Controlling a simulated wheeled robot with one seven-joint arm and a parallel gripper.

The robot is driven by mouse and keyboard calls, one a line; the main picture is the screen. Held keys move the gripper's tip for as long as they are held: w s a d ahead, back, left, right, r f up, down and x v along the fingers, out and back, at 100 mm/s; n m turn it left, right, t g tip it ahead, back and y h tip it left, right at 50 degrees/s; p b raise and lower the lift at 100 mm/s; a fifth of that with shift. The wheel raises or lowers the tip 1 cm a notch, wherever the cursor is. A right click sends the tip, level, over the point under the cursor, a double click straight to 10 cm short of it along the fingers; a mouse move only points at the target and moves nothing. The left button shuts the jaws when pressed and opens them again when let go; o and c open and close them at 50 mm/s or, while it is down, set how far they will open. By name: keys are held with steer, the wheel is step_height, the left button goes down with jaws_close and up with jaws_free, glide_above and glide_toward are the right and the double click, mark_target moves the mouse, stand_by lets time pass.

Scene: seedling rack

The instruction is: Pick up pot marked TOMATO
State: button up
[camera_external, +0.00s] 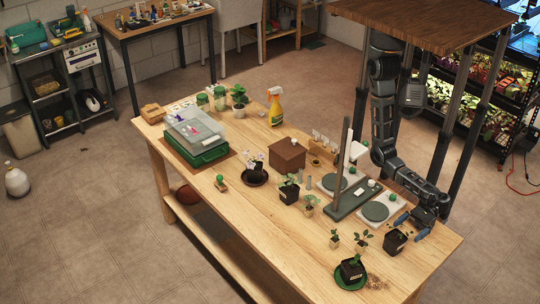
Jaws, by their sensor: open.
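Several potted seedlings stand on the wooden workbench (265,235). A black pot (396,243) with a leafy seedling stands at the right end, just below and left of my gripper (411,226). Another black pot (351,271) stands on a green saucer (338,280) near the front. A third black pot (288,196) stands near the middle. Small light pots (361,246) with seedlings stand between them. Pale marks show on black pots, but no lettering is readable, so I cannot tell which is marked TOMATO. My gripper is open, its blue-tipped fingers apart and empty.
A grey-green stand (352,198) with a tall upright and round plates is left of my arm. A brown box (287,154), yellow spray bottle (275,108) and green case (198,152) stand farther back. Loose brown bits lie beside the saucer.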

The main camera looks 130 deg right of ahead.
mark_target(390, 242)
steer(key=shift+s+a+r+t+h, duration=0.2)
steer(key=shift+t+h, duration=0.1)
steer(key=shift+h, duration=0.2)
steer(key=shift+w, duration=0.4)
steer(key=shift+w+d+f+p, duration=0.1)
steer(key=shift+w+d+p, duration=0.1)
steer(key=shift+w, duration=0.95)
steer(key=shift+w+d+f+p, duration=0.15)
steer(key=shift+w+d, duration=0.1)
steer(key=shift+w, duration=0.85)
steer(key=shift+w+d+f+p, duration=0.1)
steer(key=shift+w+d, duration=0.1)
steer(key=shift+w, duration=0.95)
steer(key=c, duration=1.1)
steer(key=shift+r, duration=0.1)
steer(key=shift+c, duration=0.2)
